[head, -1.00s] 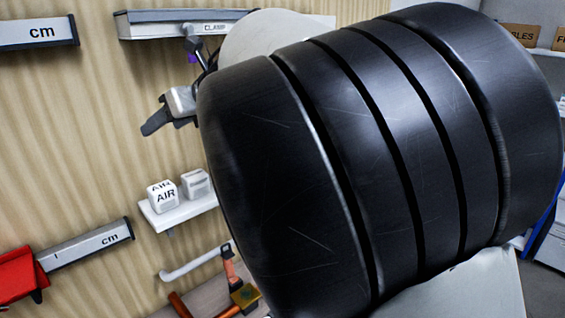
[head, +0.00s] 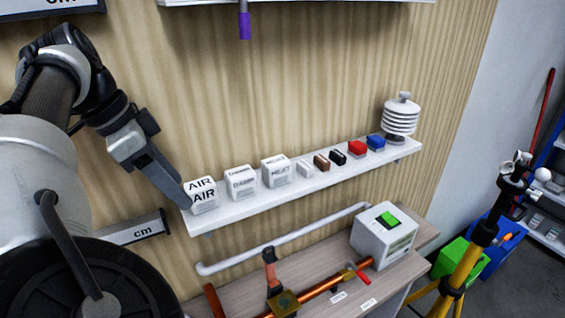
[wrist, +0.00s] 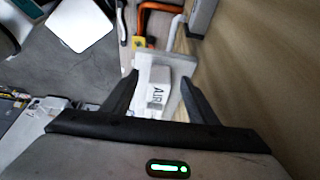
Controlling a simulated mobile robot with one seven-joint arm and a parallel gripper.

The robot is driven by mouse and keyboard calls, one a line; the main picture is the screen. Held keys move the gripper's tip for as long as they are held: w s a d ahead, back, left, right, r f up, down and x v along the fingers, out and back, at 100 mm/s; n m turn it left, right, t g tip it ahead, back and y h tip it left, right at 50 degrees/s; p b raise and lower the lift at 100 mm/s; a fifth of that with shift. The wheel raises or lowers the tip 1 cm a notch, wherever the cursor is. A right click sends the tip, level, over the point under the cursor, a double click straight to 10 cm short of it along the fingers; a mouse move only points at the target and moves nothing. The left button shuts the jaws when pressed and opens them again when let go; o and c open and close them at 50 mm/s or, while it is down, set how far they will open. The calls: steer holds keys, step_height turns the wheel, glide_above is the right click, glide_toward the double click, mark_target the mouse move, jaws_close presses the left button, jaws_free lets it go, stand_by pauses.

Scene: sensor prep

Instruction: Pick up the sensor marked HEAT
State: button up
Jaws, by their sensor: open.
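The white cube sensor that appears to read HEAT (head: 275,171) stands upright on the white wall shelf (head: 260,204), third from the left. A white cube with a blurred label (head: 240,182) stands to its left. The cube marked AIR (head: 203,196) is at the shelf's left end. My gripper (head: 180,192) is open at that left end, beside the AIR cube and away from the HEAT one. In the wrist view my open gripper (wrist: 160,86) has the AIR cube (wrist: 157,93) showing between its fingers; whether they reach around it I cannot tell.
Several small blocks and a white ribbed sensor (head: 400,118) stand farther right on the shelf. Below are a white pipe (head: 290,238), a copper pipe (head: 325,290) and a grey box with a green button (head: 386,234). A ledge with a purple-tipped tool (head: 244,25) is above.

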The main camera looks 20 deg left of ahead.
mark_target(272, 162)
steer(key=w+d, duration=0.6)
steer(key=w, duration=0.1)
steer(key=w+d, duration=0.3)
steer(key=w, duration=0.1)
steer(key=shift+w, duration=0.25)
steer(key=w+d, duration=0.1)
steer(key=w, duration=0.1)
steer(key=w+d, duration=0.2)
steer(key=shift+d+f+p, duration=0.1)
steer(key=shift+f+p, duration=0.1)
steer(key=shift+p, duration=0.15)
steer(key=shift+f, duration=0.35)
steer(key=shift+c, duration=0.3)
steer(key=c, duration=1.1)
